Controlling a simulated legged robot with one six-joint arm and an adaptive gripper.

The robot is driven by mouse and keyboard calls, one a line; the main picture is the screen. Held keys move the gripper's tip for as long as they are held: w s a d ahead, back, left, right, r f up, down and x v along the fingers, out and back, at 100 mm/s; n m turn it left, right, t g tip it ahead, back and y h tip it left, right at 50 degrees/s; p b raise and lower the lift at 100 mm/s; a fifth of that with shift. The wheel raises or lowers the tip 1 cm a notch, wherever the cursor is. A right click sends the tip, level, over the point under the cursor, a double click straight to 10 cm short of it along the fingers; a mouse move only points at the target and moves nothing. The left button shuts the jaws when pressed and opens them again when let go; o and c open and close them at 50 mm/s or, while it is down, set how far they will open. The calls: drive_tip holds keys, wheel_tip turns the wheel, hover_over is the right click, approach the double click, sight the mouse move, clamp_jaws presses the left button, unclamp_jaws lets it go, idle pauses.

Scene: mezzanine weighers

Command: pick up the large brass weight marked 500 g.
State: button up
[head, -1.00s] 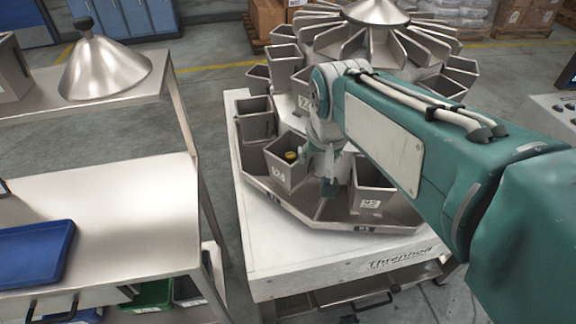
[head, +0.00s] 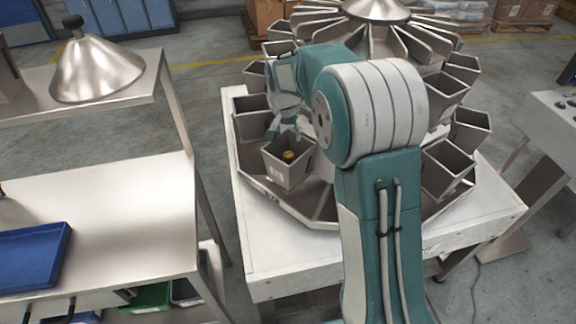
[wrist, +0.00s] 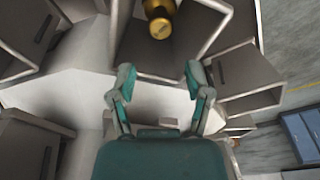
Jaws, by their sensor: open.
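The brass weight (head: 288,155) shows as a small gold top inside a square steel bucket (head: 287,176) at the front left of the round weigher. In the wrist view the weight (wrist: 159,20) is a gold cylinder inside the bucket at the top middle; its marking cannot be read. My gripper (head: 286,132) is at the far rim of that bucket in the head view. In the wrist view my gripper (wrist: 158,82) is open and empty, its two fingers apart, with the weight beyond the fingertips. The weight's lower part is hidden by the bucket walls.
Other steel buckets (head: 250,118) ring the weigher close to my gripper. The weigher stands on a white platform (head: 262,245). A steel bench (head: 120,215) with a blue tray (head: 32,256) and a steel cone (head: 97,70) stand at left. Floor shows between bench and weigher.

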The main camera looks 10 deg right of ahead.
sight(288, 154)
drive_tip(key=f, duration=0.4)
drive_tip(key=shift+w+d+f, duration=0.1)
drive_tip(key=shift+w+d, duration=0.1)
drive_tip(key=shift+w+f, duration=0.2)
drive_tip(key=shift+f, duration=1.35)
drive_tip(key=shift+w+f, duration=0.15)
drive_tip(key=shift+f, duration=1.35)
drive_tip(key=shift+r, duration=0.1)
clamp_jaws()
